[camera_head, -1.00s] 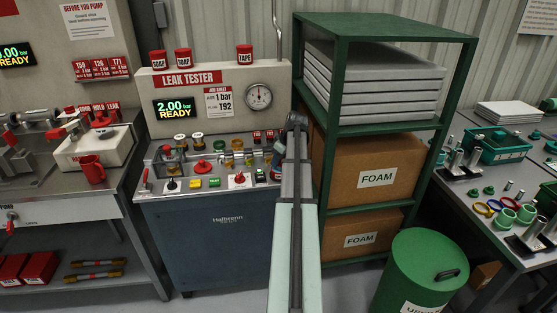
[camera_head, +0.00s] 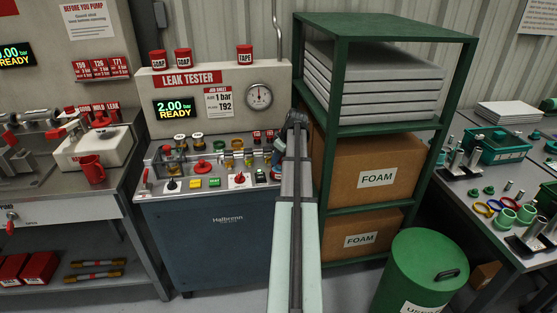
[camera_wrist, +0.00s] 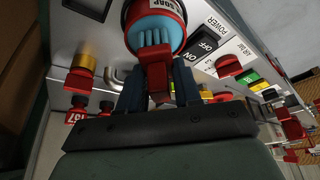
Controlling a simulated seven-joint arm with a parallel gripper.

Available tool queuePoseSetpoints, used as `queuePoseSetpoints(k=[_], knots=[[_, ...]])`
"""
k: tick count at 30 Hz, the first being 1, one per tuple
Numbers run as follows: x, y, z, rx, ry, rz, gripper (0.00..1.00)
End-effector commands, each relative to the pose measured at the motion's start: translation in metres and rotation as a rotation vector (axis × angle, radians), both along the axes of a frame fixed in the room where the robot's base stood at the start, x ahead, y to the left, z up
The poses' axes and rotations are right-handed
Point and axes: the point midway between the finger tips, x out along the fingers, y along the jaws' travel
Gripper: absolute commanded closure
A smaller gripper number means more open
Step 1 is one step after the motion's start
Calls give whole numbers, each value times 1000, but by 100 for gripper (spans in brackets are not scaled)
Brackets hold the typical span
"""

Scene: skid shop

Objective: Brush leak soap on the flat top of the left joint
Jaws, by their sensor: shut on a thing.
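My gripper (camera_wrist: 157,88) is shut on the red handle of a soap brush (camera_wrist: 156,72) in the wrist view. In the head view my gripper (camera_head: 284,144) is at the right end of the leak tester's deck (camera_head: 222,181), and the brush is too small to make out. Several brass and metal fittings stand on the deck; which is the left joint I cannot tell.
The tester's gauge panel (camera_head: 222,95) stands behind. A green shelf (camera_head: 325,150) with foam boxes is close on the right.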

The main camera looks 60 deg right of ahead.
Motion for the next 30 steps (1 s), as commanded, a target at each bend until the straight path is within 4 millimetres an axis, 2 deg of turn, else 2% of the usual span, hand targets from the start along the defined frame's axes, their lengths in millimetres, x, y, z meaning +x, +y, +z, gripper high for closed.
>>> queuePoseSetpoints(k=[24, 30], knots=[[0, -1, 54, -1, -1, 1, 91], [0, 0, 59, 0, -1, 0, 91]])
